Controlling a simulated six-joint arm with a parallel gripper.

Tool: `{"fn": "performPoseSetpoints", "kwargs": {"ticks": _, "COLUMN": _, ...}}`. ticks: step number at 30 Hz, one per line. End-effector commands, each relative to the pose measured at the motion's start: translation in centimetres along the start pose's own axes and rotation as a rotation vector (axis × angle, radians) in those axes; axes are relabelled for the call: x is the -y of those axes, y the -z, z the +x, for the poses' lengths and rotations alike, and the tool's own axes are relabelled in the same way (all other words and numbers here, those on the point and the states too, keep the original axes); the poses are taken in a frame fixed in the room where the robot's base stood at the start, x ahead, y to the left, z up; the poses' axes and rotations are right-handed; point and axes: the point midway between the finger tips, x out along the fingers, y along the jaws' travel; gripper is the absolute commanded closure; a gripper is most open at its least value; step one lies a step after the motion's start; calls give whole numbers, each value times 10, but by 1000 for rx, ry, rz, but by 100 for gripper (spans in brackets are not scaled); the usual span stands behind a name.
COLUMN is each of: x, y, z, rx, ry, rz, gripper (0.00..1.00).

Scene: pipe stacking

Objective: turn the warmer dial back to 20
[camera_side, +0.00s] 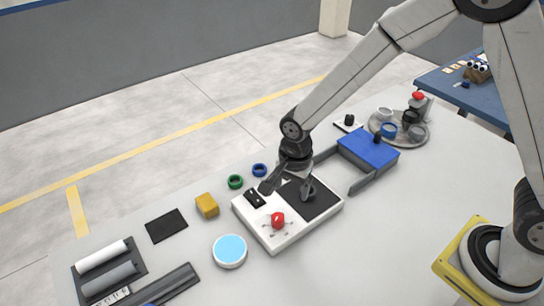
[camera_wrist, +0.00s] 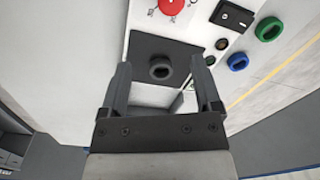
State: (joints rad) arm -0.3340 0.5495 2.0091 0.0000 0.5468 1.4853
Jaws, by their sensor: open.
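The warmer is a white box (camera_side: 259,234) with a black plate (camera_side: 318,205), and it also shows in the wrist view (camera_wrist: 132,22). Its red dial (camera_side: 277,220) is at the box's near end, with small marks around it too fine to read. In the wrist view the dial (camera_wrist: 172,4) is cut by the top edge. My gripper (camera_side: 287,189) is open above the warmer, beside the dial and not touching it. In the wrist view a dark grey ring (camera_wrist: 160,74) shows on the black plate between my open fingers. The gripper mostly hides it in the side view.
A black switch (camera_side: 254,198) sits on the box beside the dial. Green (camera_side: 235,182) and blue (camera_side: 259,170) rings and a yellow block (camera_side: 206,205) lie behind. A light-blue round dish (camera_side: 230,250) stands to the left, a blue box (camera_side: 369,149) to the right.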

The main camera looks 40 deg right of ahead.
Motion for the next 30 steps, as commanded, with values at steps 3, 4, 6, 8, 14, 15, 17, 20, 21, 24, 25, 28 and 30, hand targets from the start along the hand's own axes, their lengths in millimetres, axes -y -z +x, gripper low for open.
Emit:
{"fn": "performPoseSetpoints", "kwargs": {"ticks": 3, "x": 10, "y": -13, "z": 11, "rx": 1, "ry": -19, "rz": 101, "gripper": 19}}
{"fn": "performPoseSetpoints", "kwargs": {"ticks": 4, "x": 12, "y": -15, "z": 13, "rx": 1, "ry": -22, "rz": 124, "gripper": 19}}
{"fn": "performPoseSetpoints", "kwargs": {"ticks": 6, "x": 15, "y": -20, "z": 17, "rx": 0, "ry": -30, "rz": 167, "gripper": 19}}
{"fn": "performPoseSetpoints", "kwargs": {"ticks": 8, "x": 18, "y": -23, "z": 20, "rx": 0, "ry": -33, "rz": 194, "gripper": 19}}
{"fn": "performPoseSetpoints", "kwargs": {"ticks": 14, "x": 20, "y": -26, "z": 22, "rx": -1, "ry": -37, "rz": 226, "gripper": 19}}
{"fn": "performPoseSetpoints", "kwargs": {"ticks": 15, "x": 20, "y": -26, "z": 22, "rx": -1, "ry": -37, "rz": 226, "gripper": 19}}
{"fn": "performPoseSetpoints", "kwargs": {"ticks": 17, "x": 20, "y": -26, "z": 22, "rx": -1, "ry": -37, "rz": 226, "gripper": 19}}
{"fn": "performPoseSetpoints", "kwargs": {"ticks": 20, "x": 19, "y": -25, "z": 25, "rx": -1, "ry": -38, "rz": 225, "gripper": 19}}
{"fn": "performPoseSetpoints", "kwargs": {"ticks": 21, "x": 19, "y": -25, "z": 26, "rx": -1, "ry": -38, "rz": 225, "gripper": 19}}
{"fn": "performPoseSetpoints", "kwargs": {"ticks": 24, "x": 19, "y": -25, "z": 32, "rx": -1, "ry": -37, "rz": 225, "gripper": 19}}
{"fn": "performPoseSetpoints", "kwargs": {"ticks": 25, "x": 19, "y": -25, "z": 34, "rx": -1, "ry": -37, "rz": 225, "gripper": 19}}
{"fn": "performPoseSetpoints", "kwargs": {"ticks": 28, "x": 19, "y": -25, "z": 43, "rx": -1, "ry": -39, "rz": 225, "gripper": 19}}
{"fn": "performPoseSetpoints", "kwargs": {"ticks": 30, "x": 18, "y": -25, "z": 51, "rx": -1, "ry": -38, "rz": 225, "gripper": 19}}
